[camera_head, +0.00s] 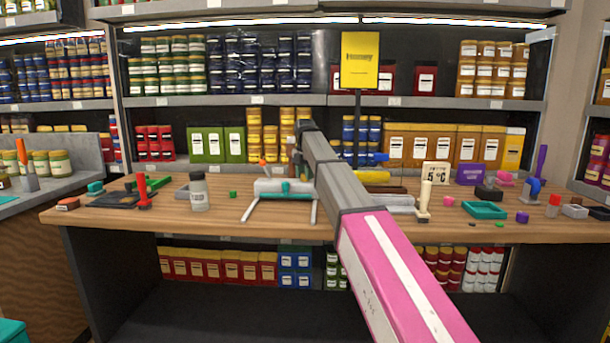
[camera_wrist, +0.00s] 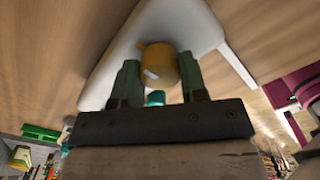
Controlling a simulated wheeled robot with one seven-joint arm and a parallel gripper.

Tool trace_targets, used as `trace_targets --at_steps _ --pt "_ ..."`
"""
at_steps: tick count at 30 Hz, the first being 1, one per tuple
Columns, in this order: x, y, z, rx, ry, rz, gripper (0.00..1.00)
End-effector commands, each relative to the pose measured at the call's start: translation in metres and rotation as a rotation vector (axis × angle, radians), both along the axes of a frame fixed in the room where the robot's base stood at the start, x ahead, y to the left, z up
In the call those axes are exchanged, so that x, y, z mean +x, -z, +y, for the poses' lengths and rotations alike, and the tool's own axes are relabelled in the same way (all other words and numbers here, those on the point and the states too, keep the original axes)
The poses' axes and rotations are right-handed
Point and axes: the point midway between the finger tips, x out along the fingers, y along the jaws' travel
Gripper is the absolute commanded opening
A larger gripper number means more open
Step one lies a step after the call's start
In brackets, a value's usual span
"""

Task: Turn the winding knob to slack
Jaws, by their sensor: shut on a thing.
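The pump (camera_head: 268,187) is a white body on splayed legs on the wooden table in the head view. Its white body (camera_wrist: 205,25) fills the upper middle of the wrist view. A rounded yellow-orange knob (camera_wrist: 160,66) with a small pale mark is on it and looks to be the winding knob. My gripper (camera_wrist: 158,75) has its two green fingers on either side of this knob, shut on it. A small teal part (camera_wrist: 155,98) shows below the knob. In the head view my arm hides part of the pump and the gripper's contact.
A clear jar (camera_head: 199,192) and a red tool (camera_head: 144,196) stand left of the pump. To the right are a cream-handled stamp (camera_head: 425,200), a teal tray (camera_head: 484,210) and a purple box (camera_head: 471,174). Stocked shelves rise behind the table (camera_head: 240,220).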

Motion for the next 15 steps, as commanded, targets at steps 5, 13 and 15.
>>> trace_targets --at_steps 5,13,15 --pt "0.0009 -0.001 0.0007 0.001 -0.002 -0.002 0.43" --pt "0.0005 -0.0005 0.0003 0.0 -0.001 -0.001 0.65" --pt "0.0004 -0.0006 0.0002 0.0 0.0 -0.001 0.65"
